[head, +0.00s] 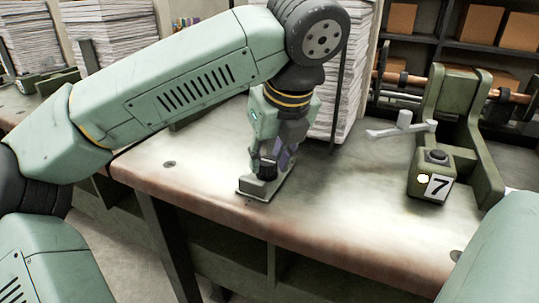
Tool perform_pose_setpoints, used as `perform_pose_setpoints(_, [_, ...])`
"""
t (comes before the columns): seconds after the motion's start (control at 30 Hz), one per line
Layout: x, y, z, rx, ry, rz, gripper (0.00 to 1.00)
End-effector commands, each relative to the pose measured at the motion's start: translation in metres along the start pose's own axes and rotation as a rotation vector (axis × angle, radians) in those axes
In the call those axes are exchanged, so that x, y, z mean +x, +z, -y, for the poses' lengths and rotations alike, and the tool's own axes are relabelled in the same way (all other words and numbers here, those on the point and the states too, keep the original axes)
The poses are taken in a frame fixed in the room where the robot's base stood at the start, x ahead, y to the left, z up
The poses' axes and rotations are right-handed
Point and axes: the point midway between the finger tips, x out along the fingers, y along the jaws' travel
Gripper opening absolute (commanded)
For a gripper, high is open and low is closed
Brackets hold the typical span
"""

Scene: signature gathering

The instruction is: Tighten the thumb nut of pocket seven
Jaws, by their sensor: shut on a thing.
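My gripper (276,158) points down over the worktable and is shut on a dark round piece (267,171), which looks like the thumb nut.
Tall paper stacks (350,80) stand behind my gripper, with more at the back left (110,35). A green frame (478,130) with a copper-coloured bar and a grey crank handle (402,127) stands at the right. The tabletop (345,205) between gripper and box is clear.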

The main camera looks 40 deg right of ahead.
Motion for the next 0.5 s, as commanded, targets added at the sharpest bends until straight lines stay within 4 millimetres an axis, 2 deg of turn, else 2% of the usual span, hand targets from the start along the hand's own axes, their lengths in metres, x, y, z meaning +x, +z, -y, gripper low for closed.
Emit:
perform_pose_setpoints(0.3, [-0.0002,0.0,-0.0001,0.0,0.0,0.0,0.03])
perform_pose_setpoints(0.5, [0.0002,0.0,-0.0005,0.014,-0.005,0.0,0.03])
